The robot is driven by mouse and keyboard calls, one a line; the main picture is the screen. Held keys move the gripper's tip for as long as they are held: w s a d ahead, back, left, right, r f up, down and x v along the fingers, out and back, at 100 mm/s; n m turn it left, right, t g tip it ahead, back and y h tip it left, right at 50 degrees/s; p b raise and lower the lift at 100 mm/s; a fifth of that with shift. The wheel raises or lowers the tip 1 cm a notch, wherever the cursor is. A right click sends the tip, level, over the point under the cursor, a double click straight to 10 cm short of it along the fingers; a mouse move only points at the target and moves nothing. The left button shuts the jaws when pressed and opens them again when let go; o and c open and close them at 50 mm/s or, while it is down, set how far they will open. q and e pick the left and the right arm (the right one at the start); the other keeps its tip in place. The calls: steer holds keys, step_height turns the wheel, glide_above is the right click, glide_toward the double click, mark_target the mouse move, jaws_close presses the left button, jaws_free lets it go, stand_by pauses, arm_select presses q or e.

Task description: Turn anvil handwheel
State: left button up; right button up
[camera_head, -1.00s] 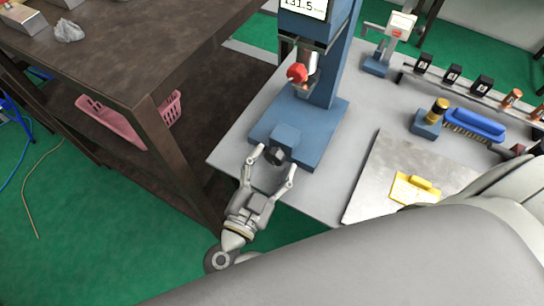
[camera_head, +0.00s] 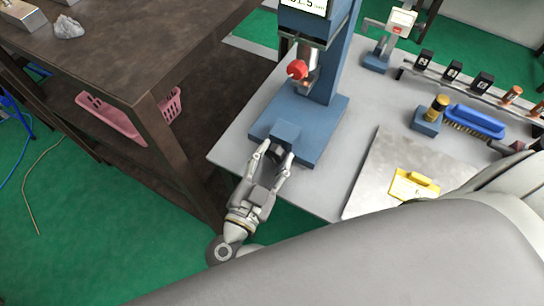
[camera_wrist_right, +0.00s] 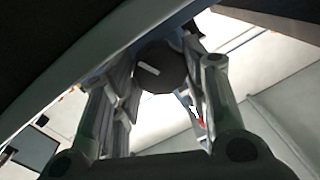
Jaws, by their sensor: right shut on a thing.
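The anvil handwheel is a dark round knob on the front of the blue press base (camera_head: 316,128). In the right wrist view the handwheel (camera_wrist_right: 160,72) is a dark disc with a short pale bar mark, between the two fingers. My right gripper (camera_head: 277,148) is at the front of the base with its fingers on either side of the handwheel, shut on it. In the head view the fingers and the base mostly hide the wheel. My left gripper is not in view.
Above the base is a red knob (camera_head: 297,69) on the press, below a display (camera_head: 304,5). The grey bench (camera_head: 235,140) carries a metal plate (camera_head: 376,170) with a yellow block (camera_head: 412,184), and a blue brush (camera_head: 474,121). A brown table (camera_head: 140,50) stands close on the left.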

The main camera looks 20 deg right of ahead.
steer(key=n, duration=0.3)
steer(key=shift+g, duration=0.3)
steer(key=shift+r+n, duration=0.1)
steer(key=shift+n, duration=1.6)
steer(key=o, duration=1)
steer(key=shift+v, duration=3.75)
steer(key=shift+w+a+r, duration=0.1)
